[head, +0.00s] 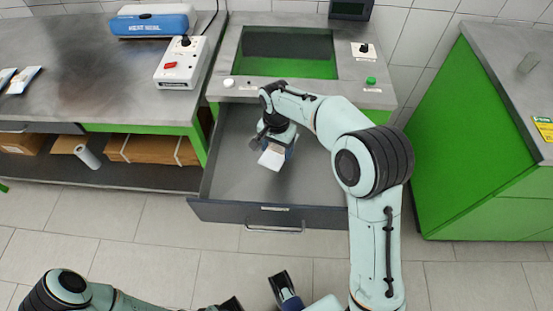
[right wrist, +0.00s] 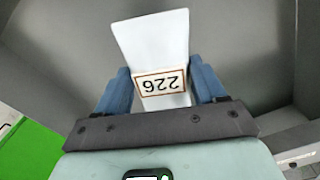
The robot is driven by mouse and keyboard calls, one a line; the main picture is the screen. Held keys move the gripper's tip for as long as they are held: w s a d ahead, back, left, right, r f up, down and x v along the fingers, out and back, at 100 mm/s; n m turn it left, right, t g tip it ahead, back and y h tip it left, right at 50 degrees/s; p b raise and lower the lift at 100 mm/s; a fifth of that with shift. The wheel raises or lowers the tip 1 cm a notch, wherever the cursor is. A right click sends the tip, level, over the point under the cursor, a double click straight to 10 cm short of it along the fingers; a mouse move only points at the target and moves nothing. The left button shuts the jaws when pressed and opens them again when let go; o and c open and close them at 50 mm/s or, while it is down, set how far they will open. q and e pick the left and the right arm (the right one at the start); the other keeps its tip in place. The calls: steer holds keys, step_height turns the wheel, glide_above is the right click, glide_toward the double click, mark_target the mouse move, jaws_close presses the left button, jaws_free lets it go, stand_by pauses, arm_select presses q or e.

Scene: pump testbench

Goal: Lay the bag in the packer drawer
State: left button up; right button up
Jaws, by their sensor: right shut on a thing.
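The bag (head: 271,158) is small and white. The packer drawer (head: 235,183) is pulled open, grey inside with a dark front. The bag is over the drawer's inside; whether it touches the floor I cannot tell. Part of my left gripper (head: 284,287) shows at the bottom edge; its jaw opening is unclear.
A packer top with a green-lined opening (head: 290,68) stands behind the drawer. A bench with a blue heat sealer (head: 152,20) and a white box with a red switch (head: 182,62) is at left. A green cabinet (head: 470,140) is at right. The drawer floor around the bag looks clear.

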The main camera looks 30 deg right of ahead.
mark_target(277, 150)
step_height(277, 150, down, 6)
steer(key=shift+r+b, duration=0.1)
steer(key=shift+b, duration=0.35)
steer(key=shift+f, duration=0.2)
steer(key=o, duration=1.2)
steer(key=shift+r, duration=0.1)
step_height(277, 150, up, 12)
steer(key=shift+r+p, duration=0.1)
steer(key=shift+p, duration=0.95)
